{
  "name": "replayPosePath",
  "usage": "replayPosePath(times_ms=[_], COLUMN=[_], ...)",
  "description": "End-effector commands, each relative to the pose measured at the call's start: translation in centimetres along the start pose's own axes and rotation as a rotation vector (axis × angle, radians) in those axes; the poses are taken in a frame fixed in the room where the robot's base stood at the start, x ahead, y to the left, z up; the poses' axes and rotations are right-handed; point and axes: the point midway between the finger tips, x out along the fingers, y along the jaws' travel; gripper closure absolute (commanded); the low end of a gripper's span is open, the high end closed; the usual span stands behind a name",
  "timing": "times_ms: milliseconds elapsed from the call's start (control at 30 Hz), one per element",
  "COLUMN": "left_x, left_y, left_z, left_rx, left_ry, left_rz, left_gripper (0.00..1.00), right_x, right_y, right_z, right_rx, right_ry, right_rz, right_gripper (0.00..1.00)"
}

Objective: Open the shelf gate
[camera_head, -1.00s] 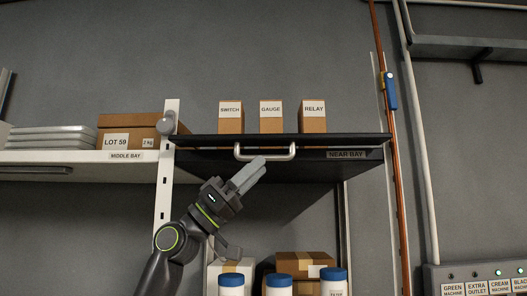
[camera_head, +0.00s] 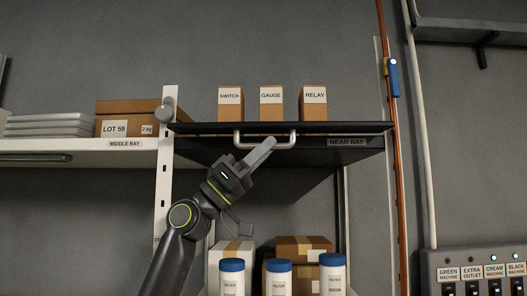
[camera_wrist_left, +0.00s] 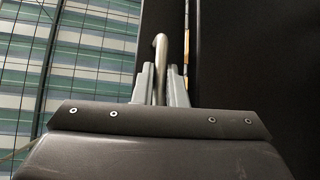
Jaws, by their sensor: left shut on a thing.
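The shelf gate is the black panel (camera_head: 210,129) with the NEAR BAY label at the right end of the rack. A pale metal bar handle (camera_head: 238,139) is fixed to its front. My left gripper (camera_head: 268,147) reaches up from below left, its fingers at the handle. In the left wrist view, the handle (camera_wrist_left: 160,44) runs down between the two grey fingers of my left gripper (camera_wrist_left: 161,84), which are shut on it. The fingers hide part of the handle. My right gripper is not in view.
SWITCH (camera_head: 230,110), GAUGE (camera_head: 271,110) and RELAY (camera_head: 313,110) boxes stand above the gate. A white post (camera_head: 163,190) with a grey knob (camera_head: 168,101) is left of it. Blue-capped tubs (camera_head: 278,280) and cartons (camera_head: 303,245) are below. A copper pipe (camera_head: 396,150) runs at right.

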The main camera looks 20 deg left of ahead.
Motion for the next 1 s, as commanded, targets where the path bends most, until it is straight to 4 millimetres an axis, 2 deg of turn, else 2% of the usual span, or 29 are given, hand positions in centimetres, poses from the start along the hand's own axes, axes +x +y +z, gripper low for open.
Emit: replayPosePath(times_ms=[633,1000], left_x=[0.6,0.6], left_y=[0.9,1.0], left_z=[-0.6,-0.7], left_rx=[-0.116,-0.142], left_ry=[-0.002,0.003], left_rz=[-0.117,-0.141], left_gripper=[1.00,1.00], right_x=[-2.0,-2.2], right_y=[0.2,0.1], right_z=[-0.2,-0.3], right_rx=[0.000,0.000], right_ry=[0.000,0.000], right_rz=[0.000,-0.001], right_gripper=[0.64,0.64])
